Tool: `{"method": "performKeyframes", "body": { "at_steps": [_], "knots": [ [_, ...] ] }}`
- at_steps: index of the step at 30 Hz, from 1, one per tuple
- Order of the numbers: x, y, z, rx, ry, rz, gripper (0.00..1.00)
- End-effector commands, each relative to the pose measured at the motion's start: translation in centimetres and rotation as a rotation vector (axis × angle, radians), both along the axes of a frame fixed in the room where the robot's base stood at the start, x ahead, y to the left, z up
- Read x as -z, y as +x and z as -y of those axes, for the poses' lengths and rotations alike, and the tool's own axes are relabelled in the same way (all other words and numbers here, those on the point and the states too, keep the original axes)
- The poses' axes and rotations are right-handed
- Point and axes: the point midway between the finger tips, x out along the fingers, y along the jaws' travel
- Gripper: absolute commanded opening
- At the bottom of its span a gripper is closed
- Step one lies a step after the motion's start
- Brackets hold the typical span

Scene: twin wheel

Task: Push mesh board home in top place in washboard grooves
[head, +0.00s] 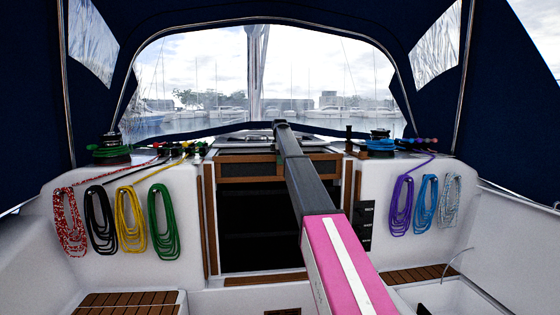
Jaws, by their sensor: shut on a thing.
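A wood-framed panel with a dark middle, which looks like the mesh board (248,169), spans the top of the companionway in the head view. My arm crosses its right part. Its mesh is too dark to make out, and I cannot tell how far down it sits. My arm reaches forward from the lower right to above the panel. My gripper and its fingertips do not show.
The dark companionway opening (250,230) lies below the panel, with a wooden sill (265,279) at its foot. Coiled ropes hang left (130,220) and right (425,205) on white bulkheads. Slatted seats (125,303) stand at both sides. A blue canopy (90,100) closes overhead.

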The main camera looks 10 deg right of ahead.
Motion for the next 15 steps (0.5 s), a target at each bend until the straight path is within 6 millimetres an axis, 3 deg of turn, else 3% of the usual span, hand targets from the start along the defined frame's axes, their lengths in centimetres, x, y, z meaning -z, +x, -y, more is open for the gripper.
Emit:
{"method": "performKeyframes", "body": {
  "at_steps": [15],
  "knots": [
    [0.96,-0.02,0.0,0.0,0.0,0.0,0.0]
  ]
}}
